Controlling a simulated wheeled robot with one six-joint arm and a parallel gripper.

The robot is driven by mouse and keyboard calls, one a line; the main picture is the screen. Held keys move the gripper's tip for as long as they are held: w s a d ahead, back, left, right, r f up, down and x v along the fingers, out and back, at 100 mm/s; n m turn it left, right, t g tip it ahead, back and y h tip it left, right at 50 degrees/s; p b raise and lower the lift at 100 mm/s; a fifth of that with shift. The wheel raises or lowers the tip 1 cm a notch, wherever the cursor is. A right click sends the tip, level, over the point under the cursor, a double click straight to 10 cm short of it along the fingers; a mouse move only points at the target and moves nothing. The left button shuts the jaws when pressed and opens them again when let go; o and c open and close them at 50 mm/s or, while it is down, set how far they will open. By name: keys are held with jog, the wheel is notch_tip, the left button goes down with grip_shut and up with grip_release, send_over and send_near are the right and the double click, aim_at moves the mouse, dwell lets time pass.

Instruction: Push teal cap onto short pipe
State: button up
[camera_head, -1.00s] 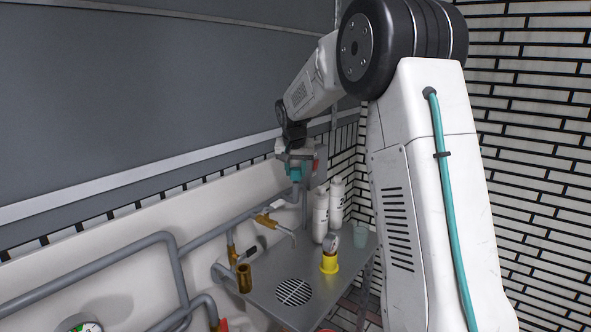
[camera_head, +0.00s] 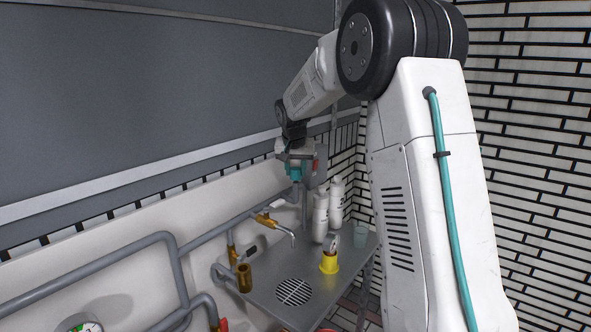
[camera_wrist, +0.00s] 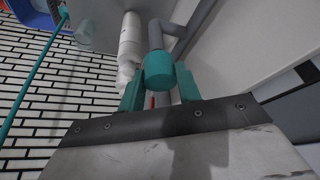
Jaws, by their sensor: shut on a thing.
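My gripper (camera_head: 295,168) has teal fingers and is shut on the teal cap (camera_wrist: 159,71), which sits between the fingertips in the wrist view. A short grey pipe (camera_wrist: 155,36) with a bend behind it meets the far side of the cap. The cap lines up with the pipe end and appears to touch it. I cannot tell how far it sits over the pipe. In the head view the gripper hides most of the cap, and grey pipe (camera_head: 297,191) shows just below it.
White bottles (camera_head: 320,215) stand close below and right of my gripper on a metal shelf (camera_head: 265,290). A yellow stand (camera_head: 329,263), brass tap (camera_head: 265,219), brass fitting (camera_head: 244,278) and grey pipes (camera_head: 130,248) are nearby. A grey panel (camera_head: 150,100) fills the upper left.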

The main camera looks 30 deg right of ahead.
aim_at(296, 176)
jog(key=shift+f, duration=2)
jog(key=o, duration=1.1)
jog(key=v, duration=0.7)
jog(key=shift+s+a+r, duration=0.1)
jog(key=shift+s+r, duration=0.05)
jog(key=shift+r, duration=0.2)
